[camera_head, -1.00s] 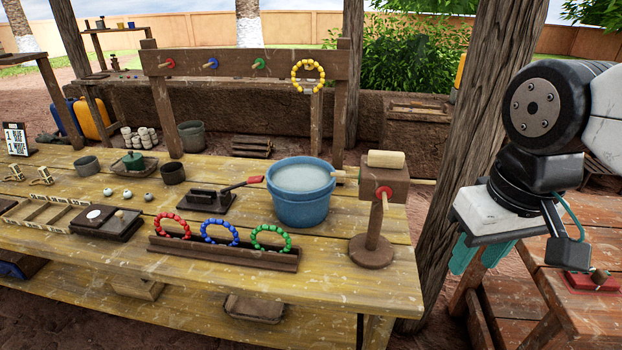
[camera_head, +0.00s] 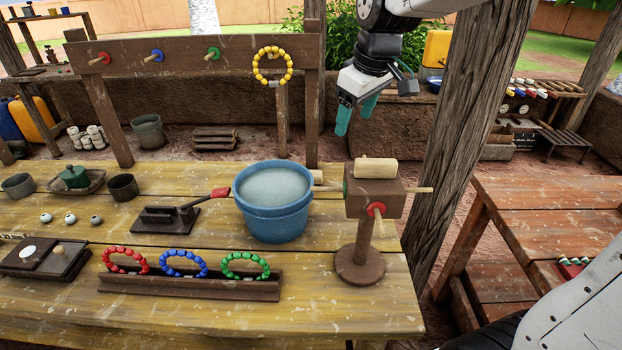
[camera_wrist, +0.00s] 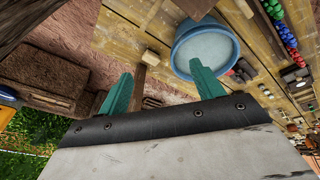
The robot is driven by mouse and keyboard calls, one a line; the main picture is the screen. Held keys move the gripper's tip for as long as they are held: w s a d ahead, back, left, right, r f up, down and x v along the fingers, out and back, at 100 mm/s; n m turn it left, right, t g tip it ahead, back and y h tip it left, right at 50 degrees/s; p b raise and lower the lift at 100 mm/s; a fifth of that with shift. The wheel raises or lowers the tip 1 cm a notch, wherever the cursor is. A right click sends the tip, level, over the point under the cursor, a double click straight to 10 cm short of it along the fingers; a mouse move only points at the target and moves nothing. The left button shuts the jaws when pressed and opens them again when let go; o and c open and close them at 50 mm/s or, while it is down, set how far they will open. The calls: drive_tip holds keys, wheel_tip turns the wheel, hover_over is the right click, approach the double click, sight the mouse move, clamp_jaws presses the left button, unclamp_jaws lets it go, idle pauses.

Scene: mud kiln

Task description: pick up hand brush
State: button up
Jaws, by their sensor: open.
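I cannot make out a hand brush for certain in either view. A small red and green item (camera_head: 572,263) lies at the right edge on the red-brown table, partly cut off by my own body. My gripper (camera_head: 357,114) hangs in the air behind and above the blue bucket (camera_head: 272,222), pointing down. In the wrist view its teal fingers (camera_wrist: 162,90) are spread apart with nothing between them, and the bucket (camera_wrist: 205,50) shows beyond them.
The wooden workbench (camera_head: 220,315) holds a dark block with a red-tipped lever (camera_head: 168,216), a bead-ring rack (camera_head: 190,283) and a wooden stand (camera_head: 360,262). A thick post (camera_head: 470,130) stands between it and the red-brown table (camera_head: 545,215). A rack of coloured-tipped items (camera_head: 530,92) is at back right.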

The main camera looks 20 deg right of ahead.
drive_tip(key=w+f+n+g, duration=0.15)
drive_tip(key=w+f, duration=0.25)
drive_tip(key=w, duration=0.4)
drive_tip(key=n+g, duration=0.2)
drive_tip(key=n, duration=0.5)
hover_over(311, 173)
drive_tip(key=shift+t+y, duration=0.25)
drive_tip(key=shift+y, duration=0.15)
drive_tip(key=f, duration=2)
drive_tip(key=shift+s+d+f, duration=0.1)
drive_tip(key=shift+d+f, duration=0.05)
drive_tip(key=shift+d, duration=0.25)
drive_tip(key=shift+a+f, duration=0.2)
drive_tip(key=shift+f, duration=1.2)
drive_tip(key=shift+a+f, duration=0.2)
drive_tip(key=shift+f, duration=1.15)
drive_tip(key=c, duration=1.1)
